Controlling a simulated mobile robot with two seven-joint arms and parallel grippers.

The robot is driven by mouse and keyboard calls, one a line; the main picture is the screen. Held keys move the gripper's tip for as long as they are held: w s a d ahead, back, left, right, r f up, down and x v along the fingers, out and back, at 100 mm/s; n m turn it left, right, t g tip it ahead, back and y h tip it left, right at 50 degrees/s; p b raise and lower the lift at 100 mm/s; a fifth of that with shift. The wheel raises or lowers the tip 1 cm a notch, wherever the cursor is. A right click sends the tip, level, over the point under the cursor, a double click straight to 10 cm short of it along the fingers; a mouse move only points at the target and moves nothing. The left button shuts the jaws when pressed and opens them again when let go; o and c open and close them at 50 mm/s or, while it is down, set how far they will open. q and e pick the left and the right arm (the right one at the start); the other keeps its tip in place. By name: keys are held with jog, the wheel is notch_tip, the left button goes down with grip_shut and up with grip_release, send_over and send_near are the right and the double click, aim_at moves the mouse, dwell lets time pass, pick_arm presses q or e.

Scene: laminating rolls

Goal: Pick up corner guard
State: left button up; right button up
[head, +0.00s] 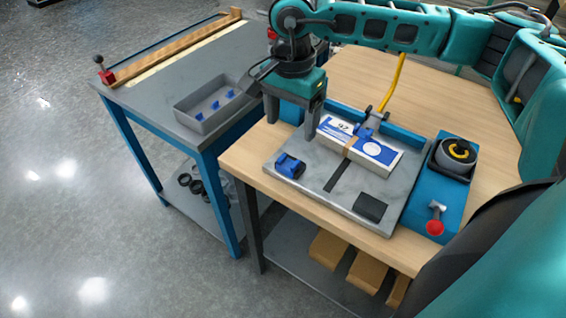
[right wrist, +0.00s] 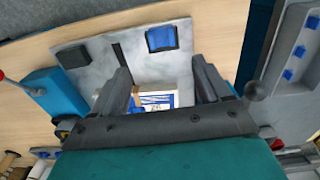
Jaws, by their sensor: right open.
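Several small blue pieces (head: 214,98), which look like the corner guards, lie in a grey tray (head: 187,124) on the left table. They also show at the right edge of the right wrist view (right wrist: 299,51). A blue and black block (head: 289,166) sits on the grey plate's near left corner; I cannot tell if it is a guard. It appears beyond the fingers in the right wrist view (right wrist: 161,38). My right gripper (head: 291,130) is open and empty above the plate's left end, fingers pointing down; it also shows in the wrist view (right wrist: 160,66). My left gripper is out of view.
A white and blue box (head: 377,150) with a brown band lies on the grey plate (head: 328,192). A dark pad (head: 370,207) is at the near right corner. A blue unit with a red-knobbed lever (head: 435,226) stands to the right. A gap separates the tables.

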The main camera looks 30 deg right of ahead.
aim_at(288, 165)
notch_tip(288, 165, down, 10)
jog(key=shift+w+a+f, duration=0.1)
jog(key=shift+c, duration=0.5)
jog(key=c, duration=0.7)
